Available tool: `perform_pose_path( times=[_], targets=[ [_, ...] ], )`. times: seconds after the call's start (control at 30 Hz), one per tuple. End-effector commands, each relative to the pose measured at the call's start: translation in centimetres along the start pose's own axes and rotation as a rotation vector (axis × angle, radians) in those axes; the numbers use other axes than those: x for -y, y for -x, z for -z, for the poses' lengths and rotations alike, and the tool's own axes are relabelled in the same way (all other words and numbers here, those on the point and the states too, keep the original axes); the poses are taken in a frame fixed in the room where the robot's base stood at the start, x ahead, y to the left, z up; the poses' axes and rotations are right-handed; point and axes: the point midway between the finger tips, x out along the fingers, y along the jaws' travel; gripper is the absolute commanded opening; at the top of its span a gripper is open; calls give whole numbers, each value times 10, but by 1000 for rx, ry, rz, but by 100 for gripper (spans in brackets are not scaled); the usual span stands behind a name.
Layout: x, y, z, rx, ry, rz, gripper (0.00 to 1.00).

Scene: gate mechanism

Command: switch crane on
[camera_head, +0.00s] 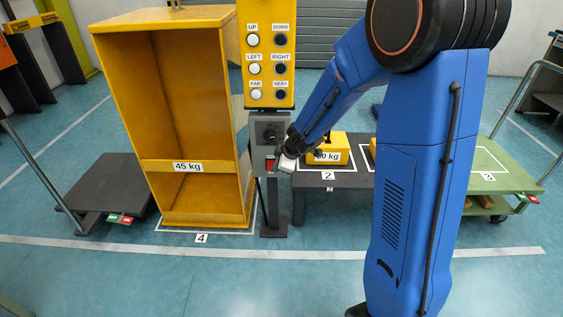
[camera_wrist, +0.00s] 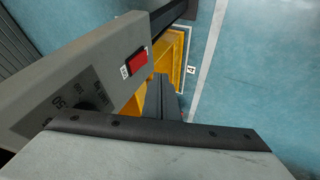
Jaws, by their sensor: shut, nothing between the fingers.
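The grey control box (camera_head: 258,158) stands on a post under the yellow button panel (camera_head: 266,98). It carries a black rotary knob (camera_head: 269,135) and a red switch (camera_head: 270,165) below it. In the wrist view the red switch (camera_wrist: 138,62) sits beside a small label, too small to read, and the knob (camera_wrist: 88,98) is at the left. My gripper (camera_head: 286,163) is shut and empty, close to the right of the red switch. I cannot tell whether it touches the box. In the wrist view my gripper (camera_wrist: 165,98) points past the box's edge.
The tall yellow 45 kg crate (camera_head: 190,165) stands just left of the control box. A dark platform (camera_head: 325,180) bearing a yellow 60 kg weight (camera_head: 335,143) is at the right. A green cart (camera_head: 510,178) stands farther right. The floor in front is clear.

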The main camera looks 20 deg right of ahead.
Motion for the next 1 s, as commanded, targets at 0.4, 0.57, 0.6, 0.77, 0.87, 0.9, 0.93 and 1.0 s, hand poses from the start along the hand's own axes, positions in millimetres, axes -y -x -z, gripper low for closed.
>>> perform_pose_path(
  times=[0.4,0.57,0.6,0.77,0.87,0.9,0.93,1.0],
  targets=[
    [-1,43,1,-1,2,-3,0],
    [0,51,0,0,1,-1,0],
    [0,52,0,0,1,-1,0],
    [0,54,0,0,0,0,0],
    [0,53,0,0,0,0,0],
    [0,53,0,0,0,0,0],
    [0,53,0,0,0,0,0],
    [1,53,-1,0,0,0,0]
  ],
)
